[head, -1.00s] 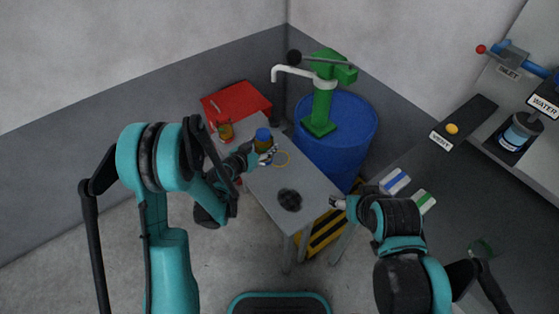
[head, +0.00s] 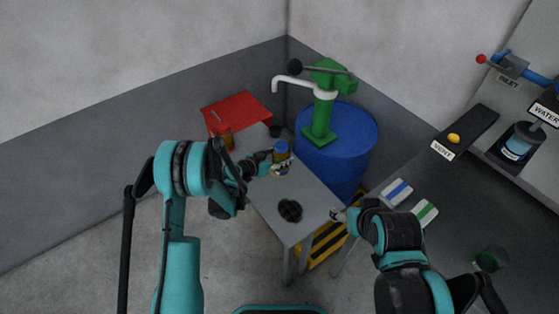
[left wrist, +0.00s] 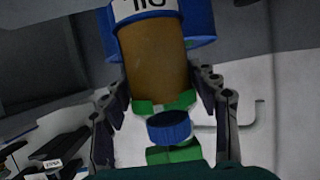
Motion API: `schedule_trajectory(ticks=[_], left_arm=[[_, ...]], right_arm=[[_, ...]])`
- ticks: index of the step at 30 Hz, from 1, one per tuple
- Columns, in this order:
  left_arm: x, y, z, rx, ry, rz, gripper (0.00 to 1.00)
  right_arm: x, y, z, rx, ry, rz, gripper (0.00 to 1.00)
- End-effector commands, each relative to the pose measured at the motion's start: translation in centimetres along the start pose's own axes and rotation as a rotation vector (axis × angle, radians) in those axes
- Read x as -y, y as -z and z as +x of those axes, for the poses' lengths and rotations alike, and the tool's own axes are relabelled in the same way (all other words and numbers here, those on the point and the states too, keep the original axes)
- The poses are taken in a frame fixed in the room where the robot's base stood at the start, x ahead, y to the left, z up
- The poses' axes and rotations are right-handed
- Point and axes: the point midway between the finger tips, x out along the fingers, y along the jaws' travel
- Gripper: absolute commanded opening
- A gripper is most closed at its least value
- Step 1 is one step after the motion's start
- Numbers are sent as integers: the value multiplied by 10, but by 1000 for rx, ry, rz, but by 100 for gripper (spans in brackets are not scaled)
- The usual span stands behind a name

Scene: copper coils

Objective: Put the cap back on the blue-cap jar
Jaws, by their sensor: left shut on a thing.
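The blue-cap jar has an amber-brown body (head: 281,158) and stands upright in my left gripper (head: 268,165) in the head view, over the grey table's far part. Its blue cap (head: 281,146) shows at its top. In the left wrist view the fingers of my left gripper (left wrist: 170,95) flank the brown jar (left wrist: 155,70), with the blue cap (left wrist: 171,126) at its lower end. I cannot tell whether the cap is seated. Whether the jar touches the table is unclear. My right gripper (head: 336,214) is by the table's right edge; its fingers are too small to read.
A black coil (head: 290,211) lies on the near part of the grey table (head: 262,205). A blue barrel (head: 345,150) with a green pump (head: 322,115) stands behind the table.

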Motion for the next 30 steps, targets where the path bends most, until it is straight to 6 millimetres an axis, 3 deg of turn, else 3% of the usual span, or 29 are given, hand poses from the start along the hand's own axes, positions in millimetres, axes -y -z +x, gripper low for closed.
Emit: schedule_trajectory(ticks=[3,9,20,30], left_arm=[[20,-12,23,0,0,-1,0],[38,-17,40,0,0,0,0],[39,-16,42,-1,0,0,0],[39,-55,57,-1,1,0,0]], right_arm=[[0,-7,10,0,0,0,65],[0,-11,16,0,0,0,65],[0,-11,15,0,0,0,65],[0,-24,33,0,0,0,65]])
